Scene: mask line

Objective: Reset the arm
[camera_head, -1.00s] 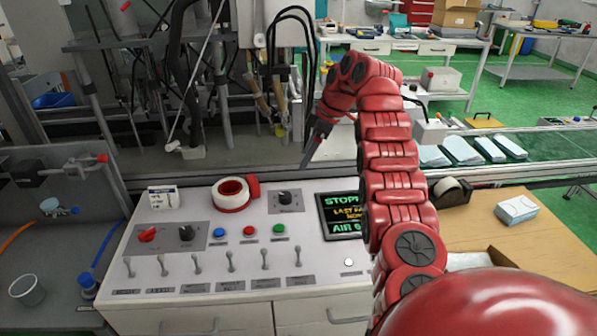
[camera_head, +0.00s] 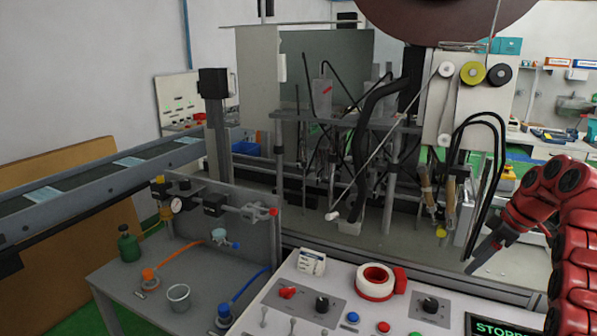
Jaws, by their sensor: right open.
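My right arm (camera_head: 578,235) is red and segmented and comes in at the right edge. Its gripper (camera_head: 470,270) is dark and slim, points down and left, and is open with nothing visible between the fingers. It hangs over the back of the white control panel (camera_head: 300,284), near the "STOPPED" screen (camera_head: 500,328), apart from the objects there. My left arm and gripper are not in view.
A roll of tape (camera_head: 376,283) and a small white box (camera_head: 311,262) sit on the panel among knobs and buttons. A grey side table holds a cup (camera_head: 179,298) and a green bottle (camera_head: 128,245). Behind stands machinery; a conveyor (camera_head: 95,182) runs left.

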